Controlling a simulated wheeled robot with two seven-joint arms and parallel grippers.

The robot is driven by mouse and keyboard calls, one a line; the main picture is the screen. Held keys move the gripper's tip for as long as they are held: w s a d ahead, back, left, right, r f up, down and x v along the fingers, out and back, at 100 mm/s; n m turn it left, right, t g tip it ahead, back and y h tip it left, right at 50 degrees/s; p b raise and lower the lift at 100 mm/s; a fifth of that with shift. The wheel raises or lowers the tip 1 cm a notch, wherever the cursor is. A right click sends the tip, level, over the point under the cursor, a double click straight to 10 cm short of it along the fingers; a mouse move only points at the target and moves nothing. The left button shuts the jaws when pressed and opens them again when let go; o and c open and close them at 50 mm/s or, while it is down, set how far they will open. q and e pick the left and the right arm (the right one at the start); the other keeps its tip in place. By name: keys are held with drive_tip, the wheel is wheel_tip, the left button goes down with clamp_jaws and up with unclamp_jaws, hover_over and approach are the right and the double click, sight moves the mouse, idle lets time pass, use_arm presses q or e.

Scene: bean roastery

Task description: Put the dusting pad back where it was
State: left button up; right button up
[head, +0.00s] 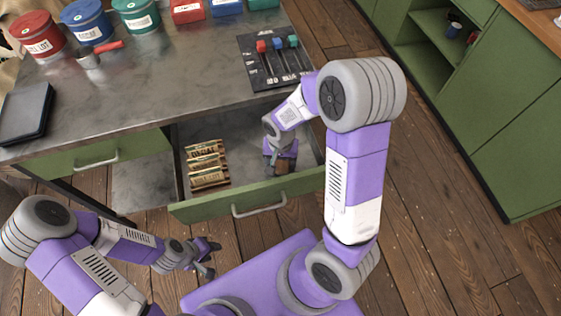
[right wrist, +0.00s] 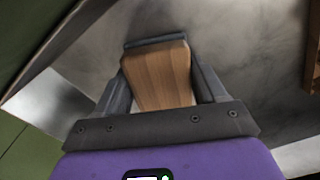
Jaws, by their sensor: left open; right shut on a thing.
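The dusting pad (right wrist: 160,75) shows in the right wrist view as a wooden block with a dark strip at its far end. My right gripper (right wrist: 155,85) is shut on it, one finger on each side. In the head view this gripper (head: 279,164) is inside the open drawer (head: 255,196), at its right part, and the pad shows only as a small brown patch. I cannot tell whether the pad touches the drawer floor. My left gripper (head: 207,259) is open and empty, low in front of the drawer's left part.
Several labelled wooden items (head: 207,165) lie in the drawer's left part; its middle floor is bare. The counter (head: 165,95) above holds tins (head: 87,22), a scoop (head: 90,60), a dark folder (head: 26,112) and a black panel with coloured levers (head: 275,62). Green cabinets (head: 470,130) stand right.

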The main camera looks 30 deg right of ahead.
drive_tip(key=shift+f, duration=0.1)
drive_tip(key=o, duration=1)
wheel_tip(320, 180, up, 12)
drive_tip(key=p, duration=0.4)
drive_tip(key=shift+r+p, duration=0.2)
drive_tip(key=shift+p, duration=0.1)
